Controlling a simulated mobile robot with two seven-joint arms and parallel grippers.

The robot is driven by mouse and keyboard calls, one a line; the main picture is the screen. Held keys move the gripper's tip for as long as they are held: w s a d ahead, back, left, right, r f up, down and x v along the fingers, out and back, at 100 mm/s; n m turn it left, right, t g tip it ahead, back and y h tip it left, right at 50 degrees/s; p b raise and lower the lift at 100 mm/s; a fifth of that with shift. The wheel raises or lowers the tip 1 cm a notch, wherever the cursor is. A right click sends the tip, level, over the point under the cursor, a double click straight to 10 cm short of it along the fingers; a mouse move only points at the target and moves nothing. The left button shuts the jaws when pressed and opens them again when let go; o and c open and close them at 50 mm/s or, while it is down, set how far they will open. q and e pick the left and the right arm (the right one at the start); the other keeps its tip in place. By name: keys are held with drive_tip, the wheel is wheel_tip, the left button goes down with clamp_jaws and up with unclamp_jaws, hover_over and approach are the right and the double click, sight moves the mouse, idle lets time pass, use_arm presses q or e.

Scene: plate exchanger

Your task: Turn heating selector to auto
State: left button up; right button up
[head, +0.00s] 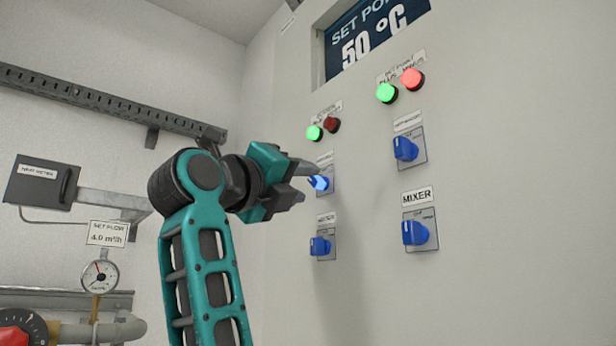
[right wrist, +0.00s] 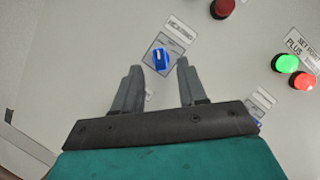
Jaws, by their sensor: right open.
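A blue selector knob (head: 319,183) on a grey square plate sits on the panel, in the left column of knobs. The small label above it is too blurred to read surely in the head view. In the right wrist view this knob (right wrist: 161,60) shows a white mark, and its label appears to read heating. My right gripper (head: 308,179) is open, its fingers pointing at the panel. In the right wrist view the knob lies between the two fingertips (right wrist: 160,66), with a gap on each side. Contact cannot be told. My left gripper is not in view.
Other blue knobs are close by: one below (head: 320,246), one at the upper right (head: 405,148) and the mixer knob (head: 415,232). Green (head: 314,132) and red (head: 332,125) lights sit above. A gauge (head: 100,276) and pipes are at the left.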

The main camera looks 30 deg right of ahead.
sight(318, 182)
drive_tip(key=shift+x, duration=1.5)
clamp_jaws()
